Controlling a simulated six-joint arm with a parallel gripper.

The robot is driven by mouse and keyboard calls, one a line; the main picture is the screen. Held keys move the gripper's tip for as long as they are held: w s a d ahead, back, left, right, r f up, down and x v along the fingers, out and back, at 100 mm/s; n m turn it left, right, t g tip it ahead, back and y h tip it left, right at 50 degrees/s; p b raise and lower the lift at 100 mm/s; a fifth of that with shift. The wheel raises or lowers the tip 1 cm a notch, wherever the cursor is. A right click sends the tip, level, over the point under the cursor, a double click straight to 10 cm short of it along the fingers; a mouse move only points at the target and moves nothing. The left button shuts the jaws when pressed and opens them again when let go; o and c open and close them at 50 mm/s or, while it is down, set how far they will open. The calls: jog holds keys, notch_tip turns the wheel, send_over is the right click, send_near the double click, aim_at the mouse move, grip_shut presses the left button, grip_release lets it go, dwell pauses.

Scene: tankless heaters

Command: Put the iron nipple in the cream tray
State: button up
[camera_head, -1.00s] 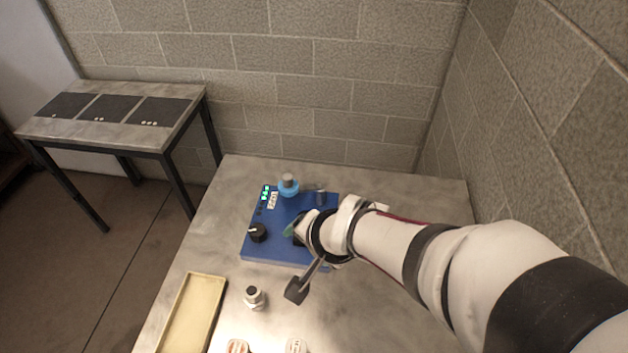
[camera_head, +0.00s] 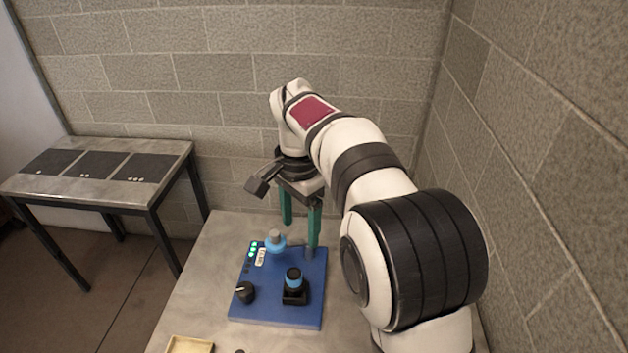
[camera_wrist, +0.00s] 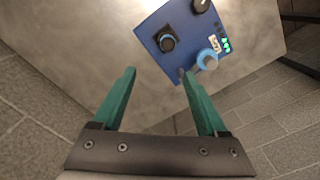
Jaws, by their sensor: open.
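My gripper (camera_head: 300,232) is open and empty, its green fingers pointing down above the back edge of the blue board (camera_head: 258,308). The fingers also show in the wrist view (camera_wrist: 158,72), with nothing between them.
The board carries a blue fitting with a grey top (camera_head: 276,240), a black knob (camera_head: 245,292), a black holder with a blue ring (camera_head: 294,283) and green lights. A side table (camera_head: 100,178) stands left. Block walls close the back and right. The worktop left of the board is clear.

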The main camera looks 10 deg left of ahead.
aim_at(294, 274)
jog(key=f, duration=0.5)
jog(key=a+f, duration=0.1)
jog(key=f, duration=1)
jog(key=shift+w+a+f, duration=0.25)
jog(key=shift+a, duration=0.15)
grip_shut()
